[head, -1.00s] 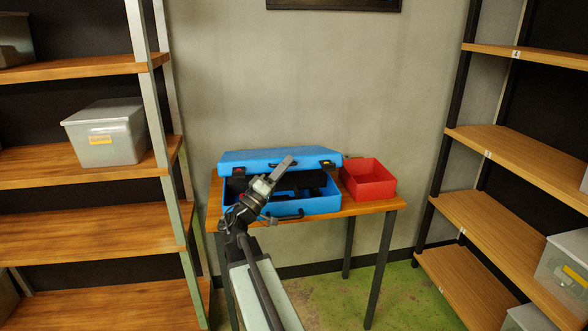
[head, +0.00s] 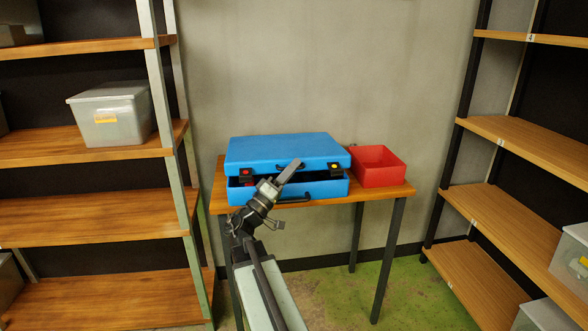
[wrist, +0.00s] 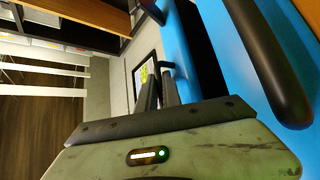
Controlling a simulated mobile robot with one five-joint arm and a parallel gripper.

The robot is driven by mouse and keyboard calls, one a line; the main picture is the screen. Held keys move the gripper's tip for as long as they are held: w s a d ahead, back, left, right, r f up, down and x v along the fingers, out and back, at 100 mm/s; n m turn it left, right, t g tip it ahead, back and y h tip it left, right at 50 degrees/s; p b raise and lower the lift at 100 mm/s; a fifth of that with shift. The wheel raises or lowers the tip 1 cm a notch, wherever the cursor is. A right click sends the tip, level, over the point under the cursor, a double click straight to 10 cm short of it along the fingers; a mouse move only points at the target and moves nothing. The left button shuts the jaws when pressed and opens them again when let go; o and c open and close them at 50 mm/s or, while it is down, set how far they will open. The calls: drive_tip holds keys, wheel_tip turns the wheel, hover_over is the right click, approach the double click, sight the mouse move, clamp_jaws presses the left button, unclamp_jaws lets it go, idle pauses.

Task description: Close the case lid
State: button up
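The blue case (head: 325,189) sits on the small wooden table. Its lid (head: 285,148) is tilted low over the base, with a narrow dark gap along the front. A yellow-dotted latch and a red-dotted latch show at the lid's front edge. My gripper (head: 297,164) is in front of the case, its tip overlapping the lid's front edge near the handle; I cannot tell whether it touches. In the wrist view my gripper's two dark fingers (wrist: 159,88) are close together with nothing visible between them. The case's black handle (wrist: 270,60) shows close at right.
A red open bin (head: 379,178) stands right of the case on the table (head: 368,195). Shelving with a lidded grey box (head: 112,118) stands at left, and more shelving (head: 500,205) at right. A wall is behind the table.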

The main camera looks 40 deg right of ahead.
drive_tip(key=shift+w, duration=0.1)
drive_tip(key=shift+a+f, duration=0.25)
drive_tip(key=shift+f, duration=0.05)
drive_tip(key=b+v, duration=0.4)
drive_tip(key=v, duration=0.3)
drive_tip(key=shift+a+r, duration=0.15)
drive_tip(key=shift+a, duration=0.1)
drive_tip(key=shift+s+r, duration=0.1)
drive_tip(key=shift+s, duration=0.15)
drive_tip(key=w+a+f+b, duration=0.2)
drive_tip(key=a+f+b, duration=0.4)
drive_tip(key=shift+w, duration=0.35)
